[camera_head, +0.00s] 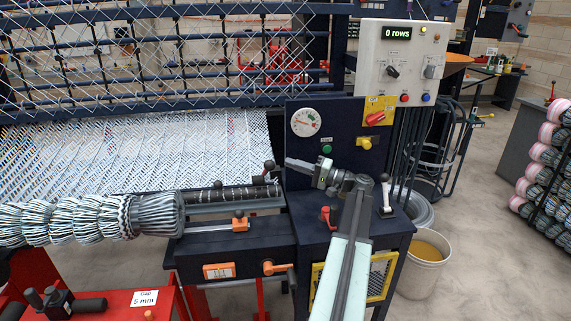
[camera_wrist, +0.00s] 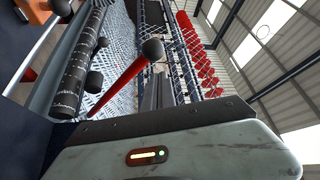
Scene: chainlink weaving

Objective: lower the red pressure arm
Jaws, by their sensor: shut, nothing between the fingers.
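The red pressure arm shows in the wrist view as a red rod (camera_wrist: 118,83) with a black ball knob on its end. It slants up and to the right, with the knob close to my gripper (camera_wrist: 160,74). In the head view, a dark ball knob (camera_head: 269,166) stands at the right end of the black roller, and little of its shaft shows. My gripper (camera_head: 289,162) reaches left over the machine's dark cabinet, just right of that knob. Its fingers are shut and empty. I cannot tell whether they touch the knob.
The control box (camera_head: 399,65) reads "0 rows". A short red lever (camera_head: 327,215) and a white lever (camera_head: 385,196) stand on the cabinet near my arm. The dark roller (camera_head: 222,194) lies left, below the white mesh (camera_head: 140,155). A bucket (camera_head: 424,262) stands right of the cabinet.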

